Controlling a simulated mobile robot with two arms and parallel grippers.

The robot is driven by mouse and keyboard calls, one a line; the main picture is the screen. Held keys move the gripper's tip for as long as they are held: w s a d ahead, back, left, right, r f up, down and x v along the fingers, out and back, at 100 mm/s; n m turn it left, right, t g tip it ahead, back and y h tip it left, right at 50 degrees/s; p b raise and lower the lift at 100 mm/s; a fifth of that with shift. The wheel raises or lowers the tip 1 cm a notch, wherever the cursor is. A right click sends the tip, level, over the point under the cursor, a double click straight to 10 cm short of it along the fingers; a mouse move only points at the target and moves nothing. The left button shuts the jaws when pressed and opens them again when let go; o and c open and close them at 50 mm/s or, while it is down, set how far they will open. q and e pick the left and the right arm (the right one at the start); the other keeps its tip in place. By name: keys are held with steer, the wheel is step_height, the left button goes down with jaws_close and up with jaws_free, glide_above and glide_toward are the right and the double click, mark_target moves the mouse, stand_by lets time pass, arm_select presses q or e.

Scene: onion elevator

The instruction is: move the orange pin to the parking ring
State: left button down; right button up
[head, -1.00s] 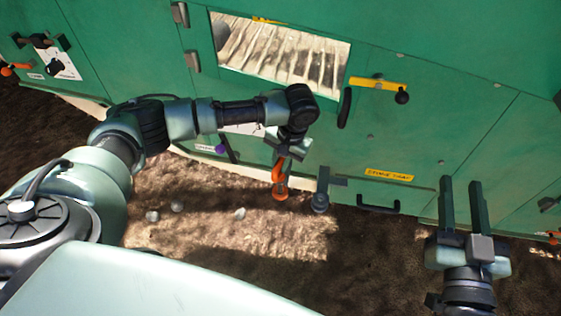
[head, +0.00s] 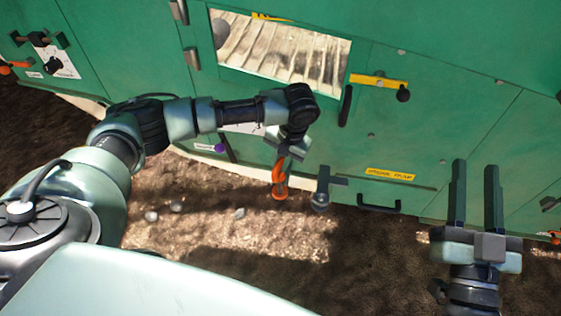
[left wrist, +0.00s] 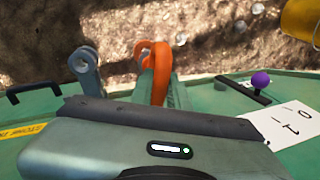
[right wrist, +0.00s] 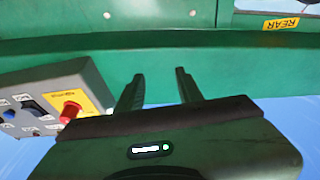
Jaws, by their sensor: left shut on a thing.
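The orange pin (head: 279,181), with a looped end, hangs from my left gripper (head: 284,157), which is shut on it in front of the green machine's lower edge. In the left wrist view the pin (left wrist: 158,68) stands beyond the gripper's body, its tip side hidden. The grey parking ring (head: 320,201) sits on a bracket just right of the pin in the head view. The ring also shows in the left wrist view (left wrist: 83,62), left of the pin and apart from it. My right gripper (head: 475,169) is open and empty at the right.
A black handle (head: 378,207) lies right of the ring. A purple knob (head: 220,147) is on the panel left of the pin. A control box with a red button (right wrist: 70,112) shows in the right wrist view. Brown soil with several pale lumps lies below the machine.

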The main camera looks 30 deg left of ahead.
mark_target(281, 174)
arm_select(q)
steer(key=shift+f, duration=0.15)
steer(key=shift+f+b, duration=0.25)
steer(key=shift+b, duration=0.5)
steer(key=shift+f+b, duration=0.3)
steer(key=shift+b, duration=0.05)
steer(key=shift+f, duration=2)
arm_select(e)
steer(key=s+r+t+y, duration=0.1)
steer(key=s+r+t, duration=0.4)
steer(key=r, duration=0.2)
steer(key=shift+d+r+y, duration=0.2)
steer(key=shift+r+y, duration=0.05)
steer(key=shift+y, duration=0.15)
steer(key=shift+s+y, duration=0.1)
steer(key=shift+y, duration=0.2)
arm_select(q)
steer(key=c, duration=1.3)
jaws_free()
